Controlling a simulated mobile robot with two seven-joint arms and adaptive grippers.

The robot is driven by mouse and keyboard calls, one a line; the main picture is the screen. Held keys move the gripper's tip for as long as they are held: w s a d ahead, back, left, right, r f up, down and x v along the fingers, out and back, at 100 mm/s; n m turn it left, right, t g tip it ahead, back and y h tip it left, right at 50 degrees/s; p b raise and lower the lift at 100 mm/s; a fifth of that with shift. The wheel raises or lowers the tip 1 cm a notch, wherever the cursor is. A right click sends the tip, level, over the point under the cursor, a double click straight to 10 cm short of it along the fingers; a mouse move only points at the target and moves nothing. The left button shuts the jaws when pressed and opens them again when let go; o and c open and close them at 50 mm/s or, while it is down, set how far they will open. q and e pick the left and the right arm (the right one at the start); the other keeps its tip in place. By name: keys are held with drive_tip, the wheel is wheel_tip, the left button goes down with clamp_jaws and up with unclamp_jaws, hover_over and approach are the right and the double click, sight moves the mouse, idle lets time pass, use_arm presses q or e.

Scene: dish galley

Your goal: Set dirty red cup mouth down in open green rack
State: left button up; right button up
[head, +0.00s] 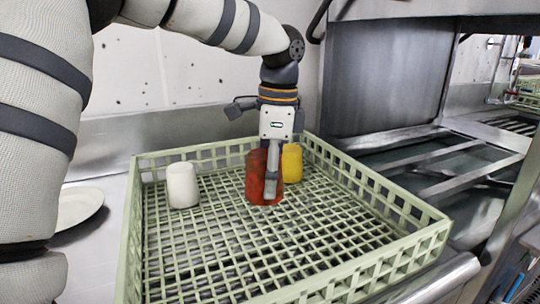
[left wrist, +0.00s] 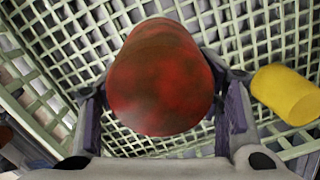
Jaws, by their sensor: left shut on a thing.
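The red cup (head: 256,178), with dark dirty patches, is in my left gripper (head: 271,185), over the back middle of the open green rack (head: 385,262). My left gripper also shows in the left wrist view (left wrist: 165,115), its fingers on either side of the red cup (left wrist: 162,80). The cup is about upright in the head view, with its closed, flat-looking end facing the wrist camera. I cannot tell whether its lower rim touches the rack floor. My right gripper is not in view.
A white cup (head: 182,185) stands in the rack at the left. A yellow cup (head: 292,163) stands just behind and right of the red cup; it also shows in the left wrist view (left wrist: 286,95). The rack's front and right are empty. A plate (head: 78,207) lies left of the rack.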

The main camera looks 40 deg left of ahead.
use_arm(q)
wheel_tip(320, 180, down, 7)
drive_tip(key=shift+f, duration=0.15)
idle(0.4)
drive_tip(key=o, duration=1.2)
drive_tip(key=shift+o, duration=0.2)
drive_tip(key=r, duration=1.2)
drive_tip(key=shift+w+d, duration=0.35)
drive_tip(key=shift+d, duration=0.05)
